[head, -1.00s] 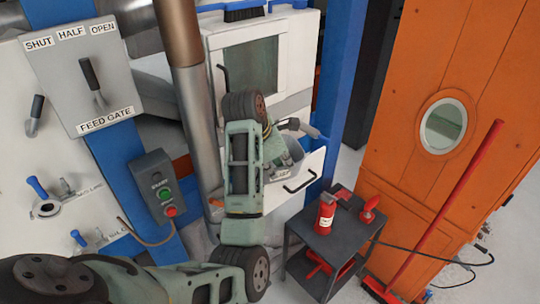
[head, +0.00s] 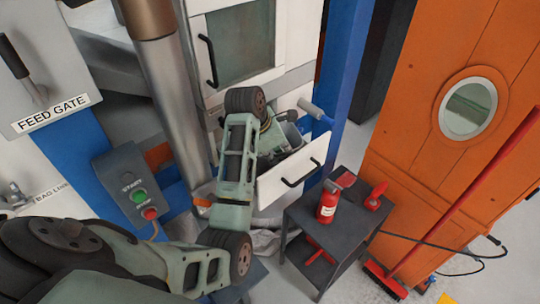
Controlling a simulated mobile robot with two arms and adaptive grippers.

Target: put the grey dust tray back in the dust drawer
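The dust drawer (head: 292,178) is a white drawer with a black handle, pulled out below the white cabinet with a window. My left arm reaches down over its left side. The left gripper (head: 276,136) is at the open top of the drawer, mostly hidden behind my own wrist, so I cannot see its fingertips clearly. A grey piece, seemingly the dust tray (head: 293,135), shows beside the gripper at the drawer's opening. It is largely covered, and I cannot tell whether it is gripped or resting inside. My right gripper is out of view.
A control box (head: 137,186) and a metal pipe (head: 170,85) are left of my arm. An orange cabinet (head: 440,120) fills the right.

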